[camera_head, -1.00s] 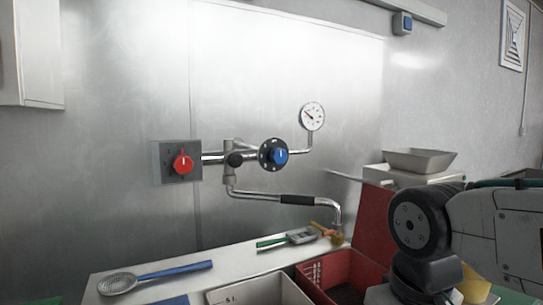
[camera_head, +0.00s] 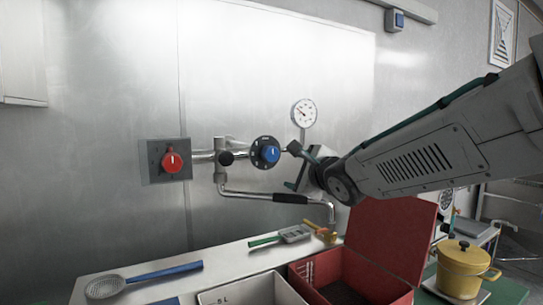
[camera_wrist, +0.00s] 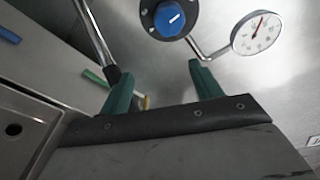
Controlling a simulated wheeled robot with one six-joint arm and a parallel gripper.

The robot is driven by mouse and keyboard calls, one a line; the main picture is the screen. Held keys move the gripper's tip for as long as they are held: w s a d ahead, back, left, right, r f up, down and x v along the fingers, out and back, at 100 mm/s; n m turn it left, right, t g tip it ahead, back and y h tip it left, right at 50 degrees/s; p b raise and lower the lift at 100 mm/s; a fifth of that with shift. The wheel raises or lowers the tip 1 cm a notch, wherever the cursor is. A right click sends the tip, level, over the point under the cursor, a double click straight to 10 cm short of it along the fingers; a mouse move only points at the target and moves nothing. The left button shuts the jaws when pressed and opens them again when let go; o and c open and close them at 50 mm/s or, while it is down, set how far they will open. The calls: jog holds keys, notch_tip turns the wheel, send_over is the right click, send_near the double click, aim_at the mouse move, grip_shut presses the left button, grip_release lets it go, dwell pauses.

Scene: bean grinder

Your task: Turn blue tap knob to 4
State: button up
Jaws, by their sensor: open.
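The blue tap knob (camera_head: 271,154) sits on a black numbered dial (camera_head: 259,160) at the right end of the wall pipe. Its white pointer line aims nearly straight up in the head view; the numbers are too small to read. In the wrist view the blue knob (camera_wrist: 172,20) is at the top centre, its line tilted to the upper right. My gripper (camera_head: 293,166) is just right of the knob in the head view. In the wrist view its two green fingers (camera_wrist: 162,88) are apart with nothing between them, and the knob lies beyond them, untouched.
A red knob (camera_head: 172,161) is on a grey wall box to the left. A pressure gauge (camera_head: 304,113) stands above right of the blue knob. The spout (camera_head: 260,195) runs below. A red crate (camera_head: 385,290), a white bin (camera_head: 235,292) and a yellow pot (camera_head: 462,265) stand lower.

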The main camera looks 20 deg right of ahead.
aim_at(273, 155)
jog(key=w+a+r+m+y, duration=0.1)
jog(key=w+a+r+m+t+y, duration=0.1)
jog(key=shift+w+r, duration=0.25)
jog(key=shift+w, duration=0.1)
jog(key=w, duration=0.2)
jog(key=w+a, duration=0.1)
jog(key=w, duration=0.4)
jog(key=shift+w+a, duration=0.15)
jog(key=shift+a, duration=0.1)
jog(key=c, duration=1)
